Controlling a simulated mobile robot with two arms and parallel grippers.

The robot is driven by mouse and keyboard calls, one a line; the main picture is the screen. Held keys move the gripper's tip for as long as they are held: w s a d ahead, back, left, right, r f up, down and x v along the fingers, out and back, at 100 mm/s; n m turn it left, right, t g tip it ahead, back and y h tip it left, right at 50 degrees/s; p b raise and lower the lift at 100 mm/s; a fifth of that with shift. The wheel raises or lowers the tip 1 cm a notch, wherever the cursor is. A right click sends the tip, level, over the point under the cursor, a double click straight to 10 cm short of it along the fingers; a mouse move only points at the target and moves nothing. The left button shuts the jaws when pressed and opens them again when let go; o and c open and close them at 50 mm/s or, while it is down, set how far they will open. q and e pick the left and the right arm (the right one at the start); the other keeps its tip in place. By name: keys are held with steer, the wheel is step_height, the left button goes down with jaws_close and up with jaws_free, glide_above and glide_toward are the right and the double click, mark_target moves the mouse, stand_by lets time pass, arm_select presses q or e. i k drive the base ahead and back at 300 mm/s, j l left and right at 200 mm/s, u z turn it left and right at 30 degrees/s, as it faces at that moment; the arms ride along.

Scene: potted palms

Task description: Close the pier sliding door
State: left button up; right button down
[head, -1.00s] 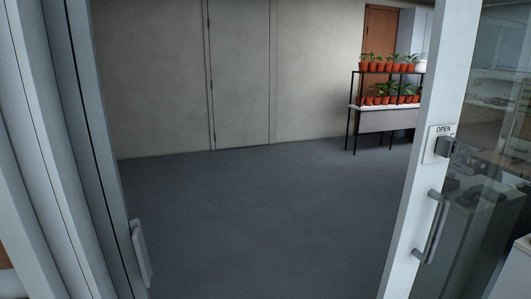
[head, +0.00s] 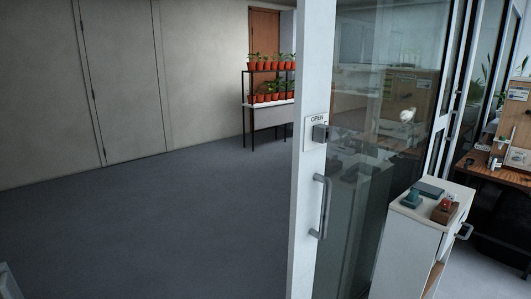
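The sliding door is a glass panel (head: 362,170) in a pale frame, in the middle of the head view. Its near edge is a white upright stile (head: 303,180) that carries a grey bar handle (head: 322,207) and an OPEN sign (head: 317,119) with a small dark box on it. The door stands open, with a wide gap to the left of its stile. Neither of my grippers is in view.
A white cabinet (head: 405,240) with small items on top stands right of the glass. A wooden desk (head: 500,172) is further right. Past the opening are bare grey floor (head: 170,230) and a rack of potted plants (head: 270,95).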

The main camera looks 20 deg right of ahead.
mark_target(427, 28)
steer(key=z, duration=1.5)
